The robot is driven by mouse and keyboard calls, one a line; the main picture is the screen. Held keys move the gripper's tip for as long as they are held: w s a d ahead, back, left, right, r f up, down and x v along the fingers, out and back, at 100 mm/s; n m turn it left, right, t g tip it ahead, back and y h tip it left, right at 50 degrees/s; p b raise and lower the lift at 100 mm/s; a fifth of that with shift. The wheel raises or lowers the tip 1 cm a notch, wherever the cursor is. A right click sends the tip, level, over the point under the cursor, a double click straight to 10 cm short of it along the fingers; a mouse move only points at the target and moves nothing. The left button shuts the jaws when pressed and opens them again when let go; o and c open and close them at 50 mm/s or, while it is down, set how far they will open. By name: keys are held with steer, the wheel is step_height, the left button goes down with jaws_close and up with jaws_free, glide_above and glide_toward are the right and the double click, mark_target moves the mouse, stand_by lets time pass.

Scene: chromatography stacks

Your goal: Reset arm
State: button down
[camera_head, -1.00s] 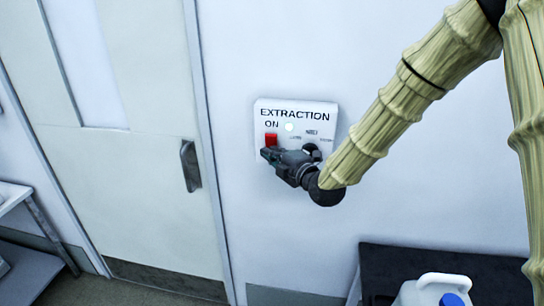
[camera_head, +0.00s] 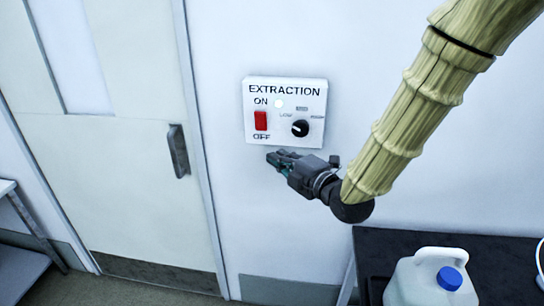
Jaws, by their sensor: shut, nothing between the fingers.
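My gripper (camera_head: 271,157) is in front of the wall, just below the white EXTRACTION panel (camera_head: 314,88). It points left, and its fingers are shut and empty. The panel carries a red rocker switch (camera_head: 261,121) between the words ON and OFF. A pale round light (camera_head: 279,104) shows at its upper middle and a black knob (camera_head: 300,128) at its right. The switch and knob are both uncovered. My arm comes down from the upper right to the gripper.
A closed door (camera_head: 110,170) with a dark handle (camera_head: 179,150) is at the left. A dark bench (camera_head: 390,245) at the lower right bears a white jug (camera_head: 405,284) with a blue cap. A shelf unit (camera_head: 22,270) stands at the far left. The wall between is clear.

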steer(key=shift+s+d+f, duration=0.15)
steer(key=shift+d, duration=0.15)
